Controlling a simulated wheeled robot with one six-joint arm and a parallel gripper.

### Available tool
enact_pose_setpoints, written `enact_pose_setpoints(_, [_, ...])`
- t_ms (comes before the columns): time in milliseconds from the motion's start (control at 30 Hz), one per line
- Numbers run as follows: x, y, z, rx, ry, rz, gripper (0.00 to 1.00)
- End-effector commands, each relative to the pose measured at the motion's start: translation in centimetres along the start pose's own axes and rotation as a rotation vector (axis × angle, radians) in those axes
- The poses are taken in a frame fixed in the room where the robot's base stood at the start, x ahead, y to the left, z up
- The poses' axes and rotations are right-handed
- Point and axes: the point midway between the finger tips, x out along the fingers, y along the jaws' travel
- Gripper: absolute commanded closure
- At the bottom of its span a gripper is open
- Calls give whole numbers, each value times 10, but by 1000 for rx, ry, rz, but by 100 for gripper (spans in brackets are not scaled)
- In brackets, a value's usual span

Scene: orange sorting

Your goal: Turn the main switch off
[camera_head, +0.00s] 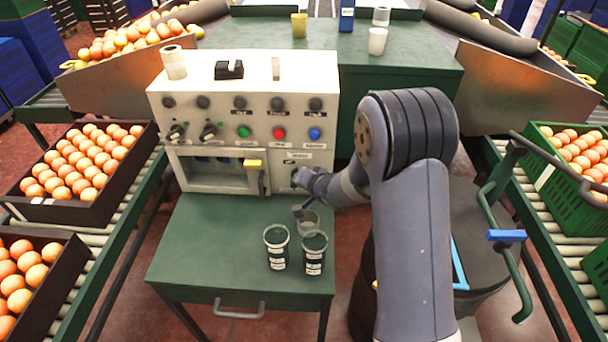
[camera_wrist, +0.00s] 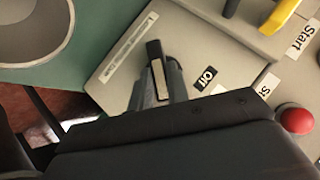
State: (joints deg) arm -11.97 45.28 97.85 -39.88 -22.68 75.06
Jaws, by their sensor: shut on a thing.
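The main switch is on the lower right of the pale control cabinet (camera_head: 250,130), at the right end of its front. In the head view my gripper (camera_head: 300,178) reaches it from the right and mostly covers it. In the wrist view the main switch (camera_wrist: 159,78) is a dark knob with a pale stripe, beside a small black "Off" label (camera_wrist: 205,78). My gripper (camera_wrist: 157,92) is shut on this knob, its grey fingers on both sides. Part of the knob is hidden by the fingers and the dark gripper body. Which position it points to is hard to tell.
A yellow-handled lever (camera_head: 253,164) is just left of the switch. Clear cups with dark labels (camera_head: 277,248) stand on the green table (camera_head: 195,240) below. A red button (camera_wrist: 297,120) is at the right of the wrist view. Orange crates (camera_head: 30,208) stand on side conveyors.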

Motion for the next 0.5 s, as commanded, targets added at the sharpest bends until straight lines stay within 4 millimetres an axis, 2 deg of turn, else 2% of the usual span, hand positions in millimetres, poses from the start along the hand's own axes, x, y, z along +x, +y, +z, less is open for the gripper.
enact_pose_setpoints(500, [6, -2, 2, -187, 7, 182, 100])
